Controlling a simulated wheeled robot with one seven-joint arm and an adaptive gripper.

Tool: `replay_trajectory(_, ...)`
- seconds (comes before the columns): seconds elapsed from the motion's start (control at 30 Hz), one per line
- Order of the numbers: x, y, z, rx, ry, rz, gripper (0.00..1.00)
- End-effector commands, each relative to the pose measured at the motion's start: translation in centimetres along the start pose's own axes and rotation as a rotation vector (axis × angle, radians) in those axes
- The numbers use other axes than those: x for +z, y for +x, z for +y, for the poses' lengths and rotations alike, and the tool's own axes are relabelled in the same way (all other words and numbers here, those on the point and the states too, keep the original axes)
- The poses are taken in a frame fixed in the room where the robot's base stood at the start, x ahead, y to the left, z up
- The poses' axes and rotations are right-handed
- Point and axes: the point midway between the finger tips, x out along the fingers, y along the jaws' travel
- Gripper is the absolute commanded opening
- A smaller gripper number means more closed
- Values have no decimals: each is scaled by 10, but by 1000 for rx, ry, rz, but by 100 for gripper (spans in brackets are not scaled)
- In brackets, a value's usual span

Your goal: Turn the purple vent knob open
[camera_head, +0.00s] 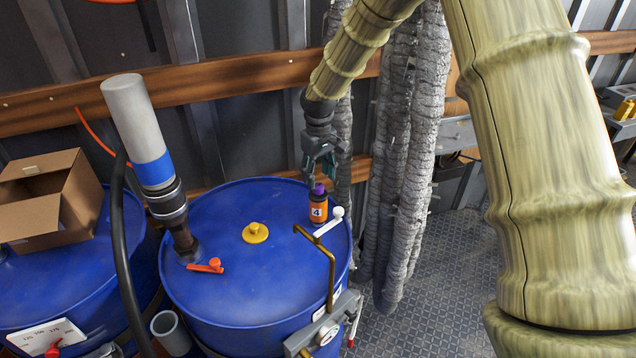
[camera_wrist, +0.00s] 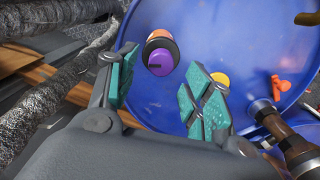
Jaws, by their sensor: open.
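The purple vent knob (camera_head: 319,188) tops a small dark bottle (camera_head: 318,208) with an orange label marked 4, standing on the lid of a blue drum (camera_head: 215,293). In the wrist view the purple knob (camera_wrist: 160,61) shows from above with a raised ridge, between and beyond my fingers. My gripper (camera_head: 319,178) points down just above the knob in the head view. Its teal-padded fingers also show in the wrist view (camera_wrist: 161,95), spread apart and empty. Whether a finger touches the knob cannot be told.
A white-handled lever (camera_head: 330,222) and a bent brass pipe (camera_head: 331,262) stand close beside the bottle. A yellow cap (camera_head: 255,233), an orange-handled valve (camera_head: 207,266) and a tall grey pipe (camera_head: 133,112) are on the drum. Grey wrapped hoses (camera_head: 405,150) hang behind to the right.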

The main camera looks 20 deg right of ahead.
Motion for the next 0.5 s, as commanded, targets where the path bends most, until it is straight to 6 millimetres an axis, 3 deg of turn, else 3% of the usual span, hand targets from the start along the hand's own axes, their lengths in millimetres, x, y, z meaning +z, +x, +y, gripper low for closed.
replay_trajectory(0.2, 0, -42, 0, 0, 0, 2, 51)
replay_trajectory(0.5, 0, -76, 0, -1, 0, 0, 51)
